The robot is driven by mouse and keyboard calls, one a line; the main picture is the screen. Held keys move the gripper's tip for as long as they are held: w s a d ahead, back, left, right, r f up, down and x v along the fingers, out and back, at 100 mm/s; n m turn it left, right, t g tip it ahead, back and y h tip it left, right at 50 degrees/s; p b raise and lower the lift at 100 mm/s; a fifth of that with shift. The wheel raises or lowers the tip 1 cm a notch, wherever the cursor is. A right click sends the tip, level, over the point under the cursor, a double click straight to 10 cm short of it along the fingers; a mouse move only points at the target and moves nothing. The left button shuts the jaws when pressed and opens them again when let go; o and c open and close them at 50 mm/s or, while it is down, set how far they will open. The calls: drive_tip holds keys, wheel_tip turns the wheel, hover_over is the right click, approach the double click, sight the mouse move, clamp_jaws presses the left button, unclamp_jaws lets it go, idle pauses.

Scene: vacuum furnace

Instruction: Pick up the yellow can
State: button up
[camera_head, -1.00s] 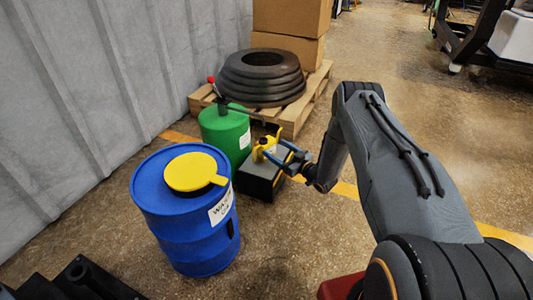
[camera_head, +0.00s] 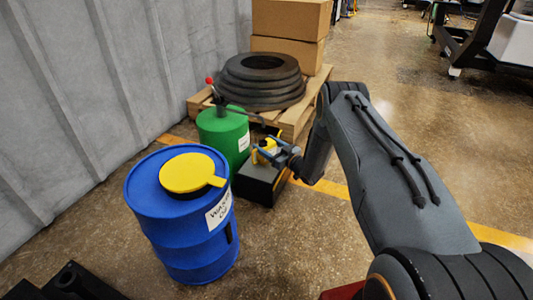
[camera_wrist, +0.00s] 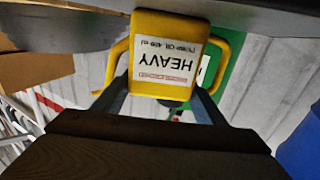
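The yellow can (camera_head: 268,144) sits on a dark box (camera_head: 261,184) in the middle of the camera_head view, partly hidden by my gripper. In the camera_wrist view the can (camera_wrist: 170,35) fills the upper middle, with yellow handles at its sides and a white label reading HEAVY upside down. My gripper (camera_head: 265,150) is at the can. In the camera_wrist view its two dark fingers are spread apart, one on each side of the can's near end. I cannot tell whether they touch it.
A green drum (camera_head: 224,136) stands close left of the box. A blue drum (camera_head: 180,225) with a yellow lid (camera_head: 186,172) stands nearer. Behind are a wooden pallet (camera_head: 290,120) with black rings (camera_head: 262,80) and cardboard boxes (camera_head: 290,18). Open floor lies to the right.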

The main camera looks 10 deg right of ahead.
drive_tip(key=c, duration=0.6)
drive_tip(key=shift+r, duration=0.1)
